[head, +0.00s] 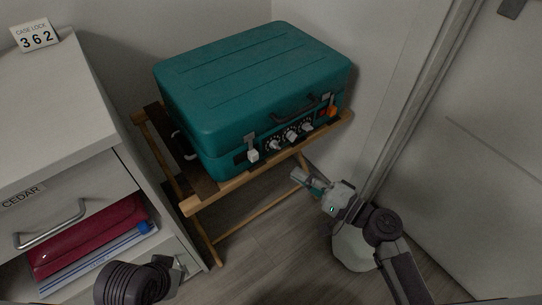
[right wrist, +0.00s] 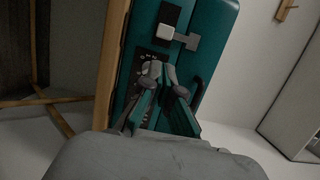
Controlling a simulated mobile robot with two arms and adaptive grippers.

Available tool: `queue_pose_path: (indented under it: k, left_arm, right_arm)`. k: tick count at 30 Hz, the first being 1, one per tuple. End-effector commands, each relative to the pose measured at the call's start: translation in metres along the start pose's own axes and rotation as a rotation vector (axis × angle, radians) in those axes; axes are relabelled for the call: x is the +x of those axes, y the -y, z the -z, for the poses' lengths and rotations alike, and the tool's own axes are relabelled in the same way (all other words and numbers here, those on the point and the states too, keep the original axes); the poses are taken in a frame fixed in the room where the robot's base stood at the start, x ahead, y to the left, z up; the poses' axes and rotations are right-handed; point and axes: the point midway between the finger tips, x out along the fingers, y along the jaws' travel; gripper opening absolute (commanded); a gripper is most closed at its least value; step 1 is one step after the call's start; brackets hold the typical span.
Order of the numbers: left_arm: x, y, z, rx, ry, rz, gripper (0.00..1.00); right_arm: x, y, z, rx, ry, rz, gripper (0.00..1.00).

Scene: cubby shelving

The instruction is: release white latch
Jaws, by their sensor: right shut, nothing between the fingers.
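The teal case (head: 250,90) lies closed on a wooden stand. The white latch (head: 253,156) is on the left of its front face; it also shows in the right wrist view as a pale block (right wrist: 165,33) beside a metal hasp. Number dials (head: 291,136) and an orange latch (head: 332,111) sit further right on the front. My right gripper (head: 308,180) is shut and empty, in front of and below the case front; its fingers (right wrist: 164,75) overlap the dial panel in the right wrist view, apart from the white latch. My left gripper (head: 180,266) is partly seen at the bottom, its fingers unclear.
The wooden stand (head: 190,207) has rails under the case front. A grey cabinet (head: 60,100) on the left bears a card reading "CASE LOCK 362" (head: 35,37) and holds a red folder (head: 85,235). A wall and door (head: 480,150) stand close on the right.

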Motion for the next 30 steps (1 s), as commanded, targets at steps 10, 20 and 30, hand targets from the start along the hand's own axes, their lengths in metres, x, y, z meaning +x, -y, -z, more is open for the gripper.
queue_pose_path:
  k: [10,20,30]
  left_arm:
    - [-0.003,0.000,0.001,0.000,0.000,0.000,0.00]
    - [-0.004,0.000,0.002,0.000,-0.001,0.000,0.00]
    - [-0.004,0.000,0.002,0.000,-0.001,0.000,0.00]
  right_arm:
    - [0.044,0.001,0.001,-0.001,-0.001,0.002,0.00]
    - [0.093,0.000,0.001,0.000,-0.001,0.000,0.00]
    - [0.100,-0.001,0.000,-0.001,0.000,-0.001,0.00]
